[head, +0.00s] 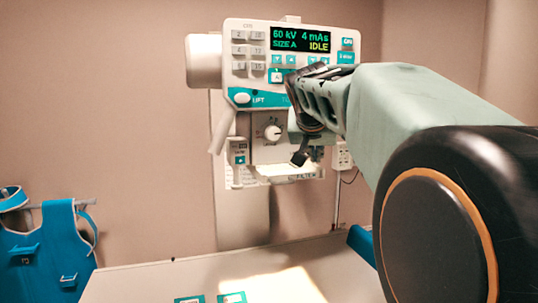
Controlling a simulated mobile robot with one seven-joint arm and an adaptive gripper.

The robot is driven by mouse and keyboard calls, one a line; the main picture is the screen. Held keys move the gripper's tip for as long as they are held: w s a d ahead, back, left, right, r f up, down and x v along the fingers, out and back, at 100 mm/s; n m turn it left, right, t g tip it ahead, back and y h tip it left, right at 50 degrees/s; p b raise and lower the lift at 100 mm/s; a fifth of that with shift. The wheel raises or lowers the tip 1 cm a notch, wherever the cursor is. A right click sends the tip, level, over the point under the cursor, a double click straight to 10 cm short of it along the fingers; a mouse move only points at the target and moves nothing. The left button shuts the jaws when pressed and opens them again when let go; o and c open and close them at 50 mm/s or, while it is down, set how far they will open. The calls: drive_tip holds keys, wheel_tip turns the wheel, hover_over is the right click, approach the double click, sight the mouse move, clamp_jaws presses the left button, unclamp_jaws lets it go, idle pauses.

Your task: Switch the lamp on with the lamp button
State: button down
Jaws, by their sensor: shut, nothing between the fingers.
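The X-ray tube head carries a control panel (259,83) with a display reading 60 kV, 4 mAs, SIZE A and IDLE. Below it is a collimator box (262,152) with a round dial (272,132). I cannot make out which control is the lamp button; my arm covers the right side of the panel's lower part and of the box. My gripper (301,106) is in front of that part, shut and empty. Whether it touches anything cannot be told. The underside of the box looks bright, and a bright patch (275,284) lies on the table.
The pale table (140,282) fills the bottom, with two teal-marked cards (232,298) at its front edge. A blue apron (45,250) hangs at the left. A grey handle (222,130) juts down left of the panel. My arm fills the right side.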

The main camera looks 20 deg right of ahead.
drive_tip(key=s+b, duration=0.2)
drive_tip(key=s, duration=0.3)
drive_tip(key=shift+d, duration=0.1)
idle(0.4)
idle(0.4)
drive_tip(key=shift+r, duration=0.1)
